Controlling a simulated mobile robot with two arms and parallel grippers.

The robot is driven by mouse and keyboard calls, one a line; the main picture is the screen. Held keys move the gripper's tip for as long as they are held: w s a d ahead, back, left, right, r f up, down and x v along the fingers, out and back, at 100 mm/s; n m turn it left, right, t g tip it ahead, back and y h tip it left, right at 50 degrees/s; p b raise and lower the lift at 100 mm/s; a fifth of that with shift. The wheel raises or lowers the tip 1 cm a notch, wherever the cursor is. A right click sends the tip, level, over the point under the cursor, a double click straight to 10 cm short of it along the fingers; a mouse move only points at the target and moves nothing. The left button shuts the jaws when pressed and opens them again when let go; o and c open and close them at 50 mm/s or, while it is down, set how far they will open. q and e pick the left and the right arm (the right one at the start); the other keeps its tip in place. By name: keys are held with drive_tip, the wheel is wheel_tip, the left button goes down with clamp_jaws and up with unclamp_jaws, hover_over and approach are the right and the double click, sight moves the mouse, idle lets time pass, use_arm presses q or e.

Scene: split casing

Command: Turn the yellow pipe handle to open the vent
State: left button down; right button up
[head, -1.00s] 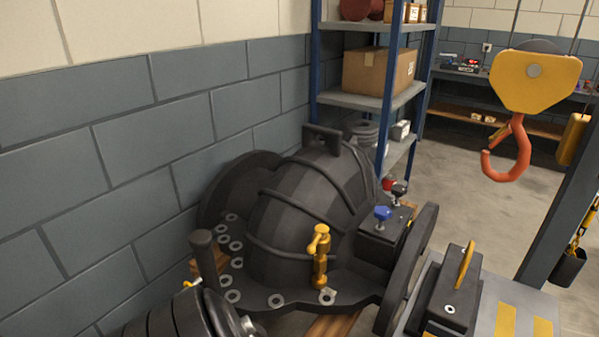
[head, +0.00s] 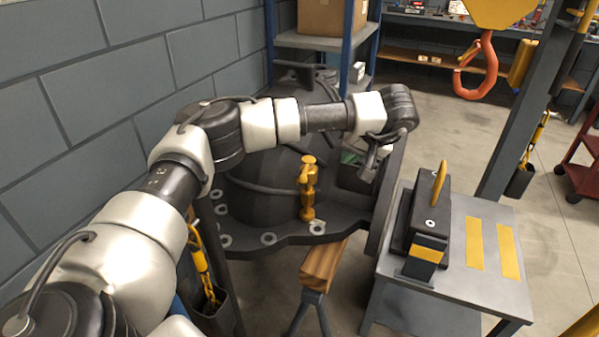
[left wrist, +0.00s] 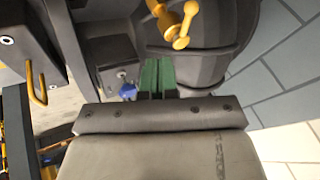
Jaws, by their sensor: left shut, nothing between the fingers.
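The yellow pipe handle (head: 307,190) stands upright on the flange of the dark casing (head: 262,190) in the head view. It also shows at the top of the left wrist view (left wrist: 178,22). My left arm reaches over the casing from the left. My left gripper (head: 350,157) is right of the handle, apart from it, near the small box on the casing. In the left wrist view its green fingers (left wrist: 157,76) are together and empty, with a blue knob (left wrist: 127,90) close beside them. My right gripper is out of sight.
A grey table (head: 478,290) with a dark block and yellow handle (head: 440,180) stands to the right. An orange hook (head: 488,60) hangs behind. A wooden beam (head: 325,262) lies under the casing. A shelf and brick wall stand behind and left.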

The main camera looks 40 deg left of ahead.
sight(306, 175)
use_arm(q)
drive_tip(key=a+f, duration=0.9)
drive_tip(key=shift+p, duration=0.45)
drive_tip(key=shift+s, duration=0.1)
drive_tip(key=shift+s+a+r+m+t+p, duration=0.4)
drive_tip(key=shift+m+p, duration=0.3)
drive_tip(key=shift+p, duration=0.35)
drive_tip(key=shift+s+a+f, duration=0.2)
drive_tip(key=shift+a+f, duration=0.1)
drive_tip(key=shift+d, duration=0.1)
